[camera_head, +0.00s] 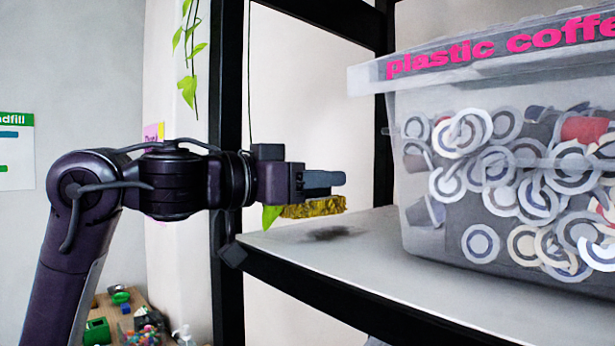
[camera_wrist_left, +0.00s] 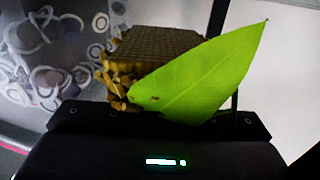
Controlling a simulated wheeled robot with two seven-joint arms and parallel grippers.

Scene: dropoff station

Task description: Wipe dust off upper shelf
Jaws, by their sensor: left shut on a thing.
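My left gripper (camera_head: 322,184) reaches in from the left, over the left end of the upper shelf (camera_head: 372,262). It is shut on a yellow-brown sponge-like block (camera_head: 314,209), held under the fingers and a little above the grey shelf surface. The block has a rough, shaggy side and a ribbed face in the left wrist view (camera_wrist_left: 160,45). A dark smudge (camera_head: 328,233) lies on the shelf below the block; I cannot tell whether it is dust or shadow. My right gripper is not in view.
A clear bin (camera_head: 420,240) labelled plastic coffee, full of used pods, stands on the shelf to the right. Black posts (camera_head: 226,130) frame the shelf. A green leaf (camera_wrist_left: 205,75) overlaps the block in the left wrist view. A vine (camera_head: 190,60) hangs at the back.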

